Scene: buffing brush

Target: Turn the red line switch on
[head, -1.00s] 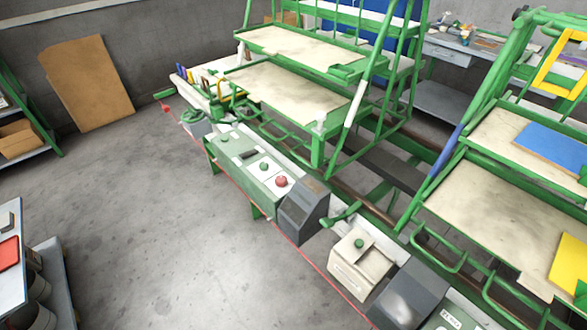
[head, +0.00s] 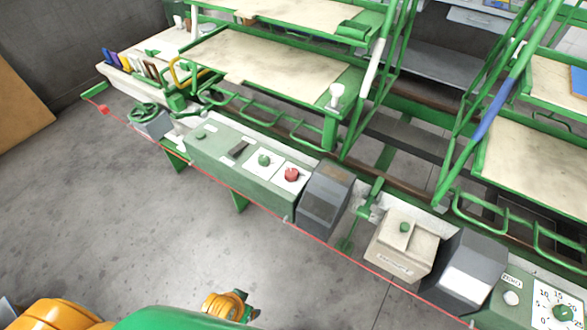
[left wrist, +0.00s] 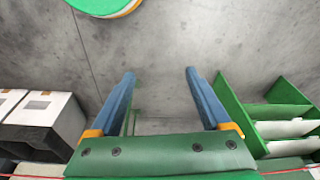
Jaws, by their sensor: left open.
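A red knob (head: 291,174) sits on a white plate at the right end of a green control box (head: 228,162). A green knob (head: 264,160) is beside it on the left. A thin red line (head: 225,187) runs along the front of the machine, from a red piece (head: 103,109) at the left end. I cannot tell from the picture which way the red knob is set. My left gripper (left wrist: 160,75) is open, with its two blue fingers apart and nothing between them. It points at bare grey surface. My right gripper is not clearly in view.
Grey hooded boxes (head: 325,197) and a cream box (head: 400,246) stand right of the control box. A green handwheel (head: 143,110) is at its left. Green racks with pale shelves (head: 270,62) rise behind. The floor in front (head: 90,220) is clear.

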